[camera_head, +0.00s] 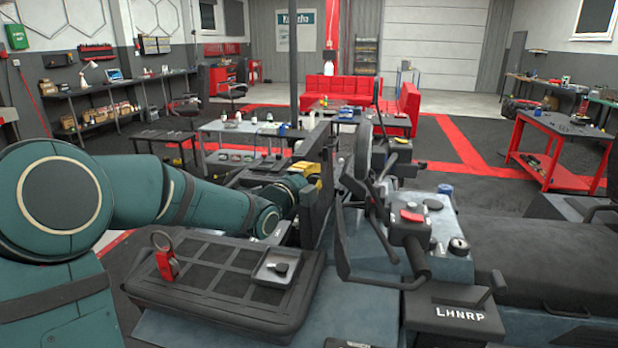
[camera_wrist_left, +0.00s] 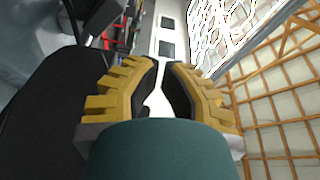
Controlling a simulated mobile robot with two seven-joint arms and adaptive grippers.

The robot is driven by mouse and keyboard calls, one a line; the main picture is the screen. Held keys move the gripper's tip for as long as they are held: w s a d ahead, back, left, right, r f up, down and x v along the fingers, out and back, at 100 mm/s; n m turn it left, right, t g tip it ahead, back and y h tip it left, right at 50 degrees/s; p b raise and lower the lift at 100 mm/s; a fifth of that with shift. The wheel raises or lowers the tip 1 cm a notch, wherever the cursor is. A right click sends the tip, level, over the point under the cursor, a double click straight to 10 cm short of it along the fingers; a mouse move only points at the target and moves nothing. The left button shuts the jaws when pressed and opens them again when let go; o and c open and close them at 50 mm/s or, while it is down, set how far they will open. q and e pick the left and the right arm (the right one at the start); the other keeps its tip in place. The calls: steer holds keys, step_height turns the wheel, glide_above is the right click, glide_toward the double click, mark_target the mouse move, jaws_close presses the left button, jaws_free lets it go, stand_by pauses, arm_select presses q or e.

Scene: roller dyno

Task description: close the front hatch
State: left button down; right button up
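A dark upright panel (camera_head: 314,192) stands at the centre of the head view, just right of my left gripper (camera_head: 310,172). I cannot tell for certain whether this panel is the front hatch. The gripper's yellow fingers are at its left side, partly hidden; whether they touch it cannot be told. In the left wrist view the yellow fingers (camera_wrist_left: 163,68) have a narrow gap between them with nothing held in it. A large dark surface (camera_wrist_left: 55,115) lies close at the left of that view. My right gripper is in neither view.
A black rack (camera_head: 220,285) with a red padlock-like item (camera_head: 166,262) and a small tray (camera_head: 282,268) lies below my left arm. Handlebars (camera_head: 405,235) and a dark seat (camera_head: 550,260) are at right. A grey table (camera_head: 255,128) with bottles stands behind.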

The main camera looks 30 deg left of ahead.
arm_select(q)
steer(key=w+a+p, duration=0.1)
steer(key=w+a, duration=0.2)
steer(key=w, duration=0.3)
steer(key=shift+w, duration=0.35)
steer(key=shift+a+f, duration=0.1)
steer(key=shift+a, duration=0.15)
steer(key=shift+s+a, duration=0.2)
steer(key=shift+a, duration=0.3)
steer(key=s+a+f+n+t+y+b, duration=0.1)
steer(key=a+f+n+b, duration=0.1)
steer(key=a, duration=0.4)
steer(key=s+a+f+n+b, duration=0.1)
steer(key=s+a+f+n, duration=0.1)
steer(key=a+n, duration=0.3)
steer(key=s+a+f+n+t+y+b, duration=0.1)
steer(key=s+a+f+n+b, duration=0.1)
steer(key=a, duration=0.7)
steer(key=shift+f+n+t+y+b, duration=0.3)
steer(key=shift+f+n, duration=0.5)
steer(key=shift+f, duration=0.05)
steer(key=shift+r, duration=0.1)
